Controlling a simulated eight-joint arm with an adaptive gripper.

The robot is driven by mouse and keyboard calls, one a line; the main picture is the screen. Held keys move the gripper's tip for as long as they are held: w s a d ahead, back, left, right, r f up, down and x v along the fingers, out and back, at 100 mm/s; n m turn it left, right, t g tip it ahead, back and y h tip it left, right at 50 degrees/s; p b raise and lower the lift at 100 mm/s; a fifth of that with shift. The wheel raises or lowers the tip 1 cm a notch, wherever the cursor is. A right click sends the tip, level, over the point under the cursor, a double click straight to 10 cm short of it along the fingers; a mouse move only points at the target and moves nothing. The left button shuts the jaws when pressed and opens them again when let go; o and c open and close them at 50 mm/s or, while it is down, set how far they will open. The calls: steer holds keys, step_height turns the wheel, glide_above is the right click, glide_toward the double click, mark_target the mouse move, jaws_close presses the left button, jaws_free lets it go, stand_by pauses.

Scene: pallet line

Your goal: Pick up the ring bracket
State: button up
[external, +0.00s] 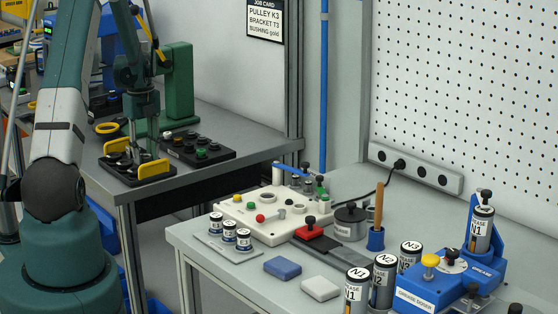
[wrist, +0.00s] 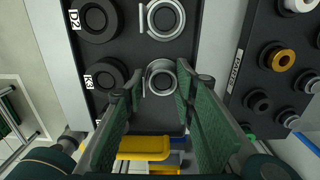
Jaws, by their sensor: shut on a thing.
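A grey ring bracket (wrist: 160,68), a round ring with a straight tab on its left, lies between my fingertips over the black tray (wrist: 122,52). My gripper (wrist: 159,88) is shut on it, with one green-padded finger at each side. A second, similar grey ring bracket (wrist: 164,18) lies farther up the same tray, apart from my fingers. In the external view my gripper (external: 146,153) points down at the black tray (external: 127,176) on the left bench. The held bracket cannot be made out there.
Black pulleys marked D2 (wrist: 93,20) and K3 (wrist: 101,77) lie left of the brackets. A yellow handle (wrist: 143,147) stands at the tray's near end. A second black tray (wrist: 262,82) holds several bushings, one gold (wrist: 279,59). A job card (external: 265,18) lists bracket T3.

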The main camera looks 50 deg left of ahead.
mark_target(145, 157)
step_height(145, 157, up, 10)
stand_by(0.6)
stand_by(1.0)
steer(key=w+d+m+p, duration=0.1)
steer(key=w+d+m, duration=0.2)
steer(key=w+d, duration=1.7)
steer(key=w+d+r+m+p, duration=0.15)
steer(key=w+d, duration=0.35)
steer(key=d, duration=0.8)
steer(key=w+d+f+m, duration=0.15)
steer(key=w+d, duration=0.35)
steer(key=d, duration=0.8)
steer(key=w+d+r+m, duration=0.15)
steer(key=d+m, duration=0.25)
steer(key=d, duration=2.2)
steer(key=s+d+m, duration=0.1)
steer(key=s+d, duration=0.2)
steer(key=d, duration=1.1)
steer(key=s+d+m+p, duration=0.1)
steer(key=s+d+m, duration=0.1)
steer(key=d, duration=1.3)
steer(key=shift+s+r+m, duration=0.2)
steer(key=shift+s+m, duration=0.1)
steer(key=shift+s, duration=0.3)
steer(key=shift+d+f, duration=0.1)
